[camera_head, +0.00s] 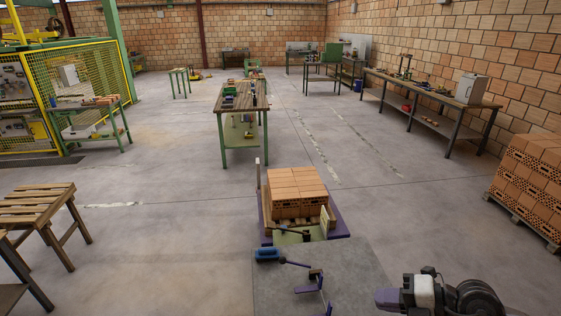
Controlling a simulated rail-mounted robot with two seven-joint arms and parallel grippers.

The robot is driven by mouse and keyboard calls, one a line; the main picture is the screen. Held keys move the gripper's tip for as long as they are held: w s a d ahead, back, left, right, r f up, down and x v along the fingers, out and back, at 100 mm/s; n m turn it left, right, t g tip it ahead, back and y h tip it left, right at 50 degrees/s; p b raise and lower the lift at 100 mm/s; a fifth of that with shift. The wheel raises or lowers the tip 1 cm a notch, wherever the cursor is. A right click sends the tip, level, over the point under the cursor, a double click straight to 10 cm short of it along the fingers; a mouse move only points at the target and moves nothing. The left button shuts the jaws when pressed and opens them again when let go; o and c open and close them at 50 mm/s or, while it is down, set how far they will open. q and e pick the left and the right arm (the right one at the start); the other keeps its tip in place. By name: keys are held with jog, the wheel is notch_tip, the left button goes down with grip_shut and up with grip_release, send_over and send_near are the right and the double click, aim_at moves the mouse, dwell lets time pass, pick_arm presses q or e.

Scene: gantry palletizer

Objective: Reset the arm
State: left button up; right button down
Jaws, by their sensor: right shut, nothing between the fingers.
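My right gripper (388,299) shows at the bottom right, with its purple end pointing left over the right edge of a grey plate (350,275). It is shut and empty, apart from the bricks. My left gripper does not show in this view. A stack of orange bricks (296,185) stands on a purple-edged base (336,228) just beyond the grey plate.
A blue-handled clamp (267,255) and a purple clamp-like part (316,275) sit at the plate. A brick pallet (530,185) stands at right, a wooden slatted table (38,205) at left. Open floor surrounds the base; a workbench (240,97) stands beyond.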

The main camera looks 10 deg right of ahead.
jog(key=w+d+r+m+t+h, duration=0.25)
jog(key=r+m+t, duration=0.25)
jog(key=r+t, duration=0.3)
jog(key=w+d+r+m+t+h, duration=0.1)
jog(key=d+r+m+t+h, duration=0.25)
jog(key=r+t, duration=0.35)
jog(key=s+d+f+m+g+h, duration=0.1)
jog(key=s+f+m+g+h, duration=0.2)
jog(key=f+m+g+h, duration=0.35)
jog(key=s+d+f+m+g+h, duration=0.1)
jog(key=s+f+m+g+h, duration=0.1)
jog(key=f+m+g+h, duration=0.45)
jog(key=s+a+f+m+g+y, duration=0.1)
jog(key=s+a+f+g+y, duration=0.15)
jog(key=s+a+f, duration=0.45)
jog(key=s+a+f+m+g+y, duration=0.2)
jog(key=s+a+f+y, duration=0.15)
jog(key=s+f, duration=0.6)
jog(key=s+a+f+m+g+y, duration=0.1)
jog(key=s+a+f+g+y, duration=0.1)
jog(key=s+a+f, duration=0.5)
notch_tip(320, 180, up, 13)
jog(key=s+d+p, duration=0.1)
jog(key=d+p, duration=0.1)
jog(key=p, duration=1.3)
notch_tip(320, 180, down, 38)
jog(key=b, duration=3.7)
jog(key=shift+r, duration=0.15)
